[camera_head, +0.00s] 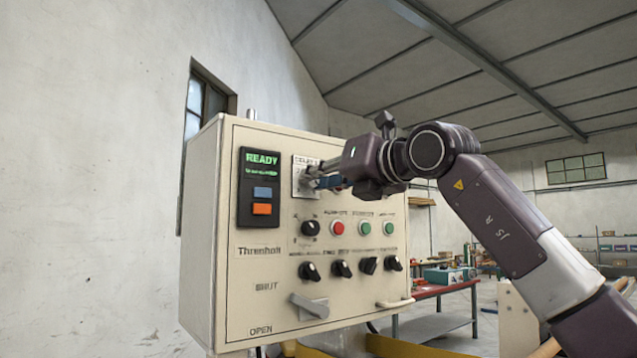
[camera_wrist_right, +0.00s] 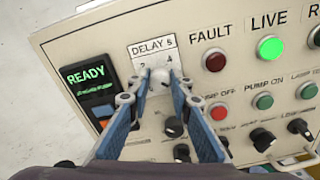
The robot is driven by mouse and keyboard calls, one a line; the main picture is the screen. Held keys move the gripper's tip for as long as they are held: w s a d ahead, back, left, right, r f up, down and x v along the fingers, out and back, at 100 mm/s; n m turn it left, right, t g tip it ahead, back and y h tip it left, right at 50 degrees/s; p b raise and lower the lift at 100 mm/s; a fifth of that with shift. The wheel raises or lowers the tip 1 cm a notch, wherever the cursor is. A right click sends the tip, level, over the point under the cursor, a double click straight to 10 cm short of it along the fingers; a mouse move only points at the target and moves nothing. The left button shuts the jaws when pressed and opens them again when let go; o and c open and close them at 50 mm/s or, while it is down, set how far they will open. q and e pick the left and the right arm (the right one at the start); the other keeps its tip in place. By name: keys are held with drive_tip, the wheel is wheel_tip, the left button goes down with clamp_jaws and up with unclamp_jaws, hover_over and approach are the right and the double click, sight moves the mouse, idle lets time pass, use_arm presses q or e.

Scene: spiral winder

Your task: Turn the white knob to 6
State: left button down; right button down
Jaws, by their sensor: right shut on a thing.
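The white knob (camera_wrist_right: 160,82) sits on the small white dial plate marked DELAY S (camera_wrist_right: 151,47) in the right wrist view. My right gripper (camera_wrist_right: 160,78) is shut on the knob, with one blue finger on each side of it. In the head view, my right gripper (camera_head: 318,181) reaches in from the right to the dial plate (camera_head: 302,163) at the top of the panel. The fingers hide part of the dial, so which number the knob points to cannot be told. My left gripper is not in view.
The cream control box (camera_head: 270,225) carries a READY display (camera_head: 261,188), a red button (camera_head: 338,228), green buttons and several black knobs. A grey lever (camera_head: 310,306) is at its lower part. A red-edged workbench (camera_head: 440,290) stands behind at right.

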drive_tip(key=shift+f, duration=0.2)
idle(0.4)
drive_tip(key=c, duration=1.8)
unclamp_jaws()
drive_tip(key=shift+o, duration=0.3)
drive_tip(key=shift+w+r, duration=0.1)
drive_tip(key=v, duration=1.2)
